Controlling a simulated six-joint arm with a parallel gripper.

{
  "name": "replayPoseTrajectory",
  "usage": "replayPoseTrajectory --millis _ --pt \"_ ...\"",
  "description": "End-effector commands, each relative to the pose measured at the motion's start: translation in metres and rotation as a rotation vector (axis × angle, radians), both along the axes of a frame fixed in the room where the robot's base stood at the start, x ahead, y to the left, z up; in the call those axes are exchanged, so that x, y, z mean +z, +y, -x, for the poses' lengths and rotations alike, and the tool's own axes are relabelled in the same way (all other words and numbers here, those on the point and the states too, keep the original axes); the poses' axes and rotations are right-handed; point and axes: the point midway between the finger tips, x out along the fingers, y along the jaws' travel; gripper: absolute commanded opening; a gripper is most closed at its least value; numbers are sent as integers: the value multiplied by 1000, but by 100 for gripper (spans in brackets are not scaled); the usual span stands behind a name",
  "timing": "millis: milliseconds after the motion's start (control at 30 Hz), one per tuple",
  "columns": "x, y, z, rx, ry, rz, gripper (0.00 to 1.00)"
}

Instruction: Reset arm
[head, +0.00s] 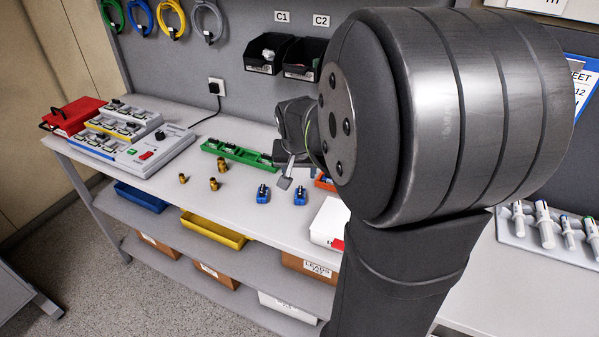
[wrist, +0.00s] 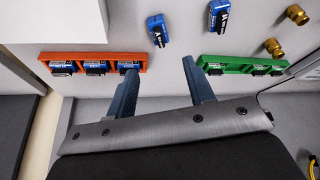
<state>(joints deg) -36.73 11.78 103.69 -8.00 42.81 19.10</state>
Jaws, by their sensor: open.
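My gripper (head: 287,180) hangs over the bench in the head view, partly hidden behind my own arm. In the wrist view its two fingers (wrist: 160,68) are spread apart with nothing between them. Two blue blocks (head: 263,194) (wrist: 157,30) and (head: 300,195) (wrist: 220,15) lie loose on the bench, apart from the fingers. A green rack (head: 238,152) (wrist: 238,67) holds small dark-topped pieces. An orange rack (head: 324,183) (wrist: 112,67) holds three blue pieces in the wrist view. My arm mostly hides it in the head view.
Several brass fittings (head: 214,184) stand on the bench. A grey device (head: 165,151) and a red case (head: 75,117) are at the left. A white box (head: 329,222) stands at the front edge. Black bins (head: 304,58) hang on the back panel. A tray of white tubes (head: 545,230) is at right.

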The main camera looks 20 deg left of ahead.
Motion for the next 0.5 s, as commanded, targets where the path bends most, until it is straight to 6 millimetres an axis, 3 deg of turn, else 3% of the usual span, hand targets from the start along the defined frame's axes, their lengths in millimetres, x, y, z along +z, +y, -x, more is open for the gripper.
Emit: replayPoseTrajectory --millis 267,500 --pt "-4 0 -1 0 1 2 48" --pt "-32 4 -12 -1 3 3 48"
